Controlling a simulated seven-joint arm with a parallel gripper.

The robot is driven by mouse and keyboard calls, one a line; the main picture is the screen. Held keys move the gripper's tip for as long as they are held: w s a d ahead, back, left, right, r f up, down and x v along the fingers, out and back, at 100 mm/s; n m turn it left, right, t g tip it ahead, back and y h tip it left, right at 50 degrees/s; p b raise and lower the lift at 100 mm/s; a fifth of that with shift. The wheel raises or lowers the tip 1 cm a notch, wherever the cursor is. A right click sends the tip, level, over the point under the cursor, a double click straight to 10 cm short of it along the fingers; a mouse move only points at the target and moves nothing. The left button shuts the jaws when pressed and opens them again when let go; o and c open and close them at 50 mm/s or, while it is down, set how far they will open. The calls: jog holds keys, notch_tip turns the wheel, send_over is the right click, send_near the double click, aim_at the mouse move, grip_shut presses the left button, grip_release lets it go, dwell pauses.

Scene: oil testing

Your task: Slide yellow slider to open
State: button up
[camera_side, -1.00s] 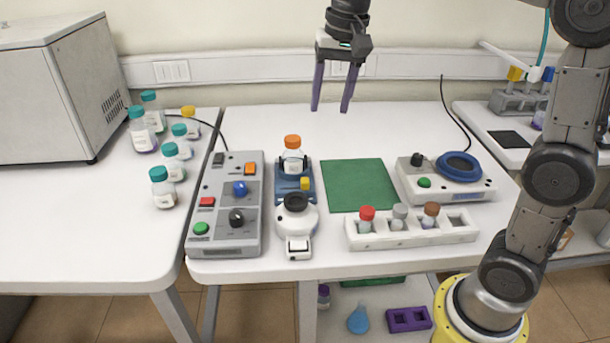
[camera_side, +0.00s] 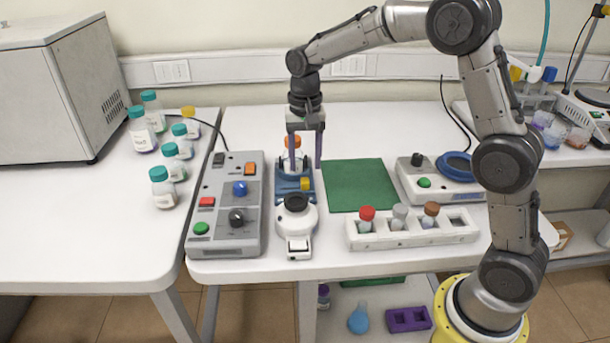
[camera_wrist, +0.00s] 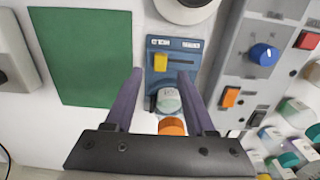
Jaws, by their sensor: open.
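The yellow slider (camera_side: 305,184) is a small knob on the blue device (camera_side: 283,184) in the middle of the table. It also shows in the wrist view (camera_wrist: 160,63), on the left side of the device's face. An orange-capped bottle (camera_side: 292,145) stands at the back of the blue device. My gripper (camera_side: 305,167) is open, fingers pointing down around or just beside the bottle. In the wrist view my gripper's purple fingertips (camera_wrist: 160,75) lie either side of the blue device, near the slider. The fingers partly hide the bottle. I cannot tell whether they touch anything.
A grey control box (camera_side: 226,205) stands left of the device. A white round instrument (camera_side: 296,222) stands in front of it. A green mat (camera_side: 360,184) lies to the right, with a white vial rack (camera_side: 412,237) in front and a hotplate-like unit (camera_side: 445,184) beyond.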

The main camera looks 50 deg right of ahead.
aim_at(305, 180)
jog(key=shift+f, duration=2.45)
grip_shut()
